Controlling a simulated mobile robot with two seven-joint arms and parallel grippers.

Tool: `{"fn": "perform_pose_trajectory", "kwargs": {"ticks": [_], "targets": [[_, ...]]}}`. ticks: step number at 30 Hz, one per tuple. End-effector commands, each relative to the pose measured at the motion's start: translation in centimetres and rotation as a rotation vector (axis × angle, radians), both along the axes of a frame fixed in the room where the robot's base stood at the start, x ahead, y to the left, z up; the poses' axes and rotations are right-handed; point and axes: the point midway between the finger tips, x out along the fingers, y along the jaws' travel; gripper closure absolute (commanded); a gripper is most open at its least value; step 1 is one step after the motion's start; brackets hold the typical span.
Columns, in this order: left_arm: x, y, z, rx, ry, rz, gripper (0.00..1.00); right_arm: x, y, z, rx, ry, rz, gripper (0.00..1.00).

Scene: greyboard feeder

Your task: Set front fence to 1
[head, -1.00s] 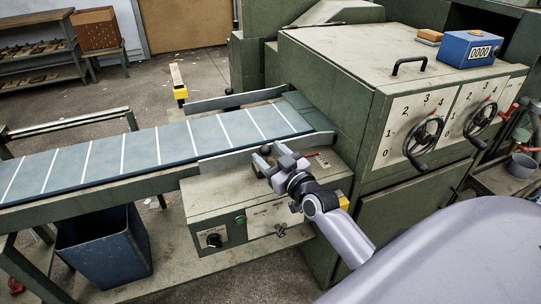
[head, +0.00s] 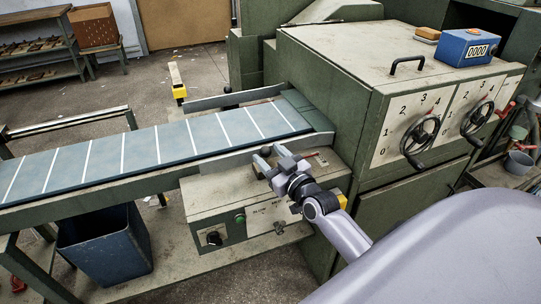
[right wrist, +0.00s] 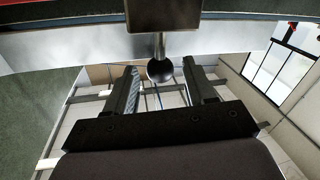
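The front fence (head: 225,160) is the pale metal strip along the near side of the belt; it also crosses the top of the right wrist view (right wrist: 90,45). A black ball knob (right wrist: 160,70) hangs on a short rod from a dark block (right wrist: 163,15) at the fence. My right gripper (head: 272,158) is beside the fence above the control box. In the right wrist view its fingers are open, one on each side of the knob, with visible gaps. A small scale (head: 319,159) lies right of the gripper, too small to read. My left gripper is not in view.
The striped belt (head: 150,150) lies beyond the fence, with a rear fence (head: 235,97) behind it. A control box (head: 235,205) with a green button is below my gripper. The machine housing (head: 345,110) with numbered handwheel dials stands to the right.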

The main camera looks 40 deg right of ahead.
Motion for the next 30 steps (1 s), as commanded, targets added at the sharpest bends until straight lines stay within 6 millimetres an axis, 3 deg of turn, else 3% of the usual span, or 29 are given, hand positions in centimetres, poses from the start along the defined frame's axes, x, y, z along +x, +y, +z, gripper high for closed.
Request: {"fn": "perform_pose_trajectory", "kwargs": {"ticks": [11,24,30], "targets": [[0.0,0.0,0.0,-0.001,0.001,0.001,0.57,-0.3,0.0,0.0,-0.001,0.000,0.000,0.42],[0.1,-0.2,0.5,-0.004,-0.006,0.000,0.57,-5.6,0.2,-0.1,-0.001,0.001,0.000,0.42],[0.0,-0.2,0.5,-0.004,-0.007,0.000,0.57,-7.0,0.3,0.0,-0.001,0.001,0.000,0.42]]}}
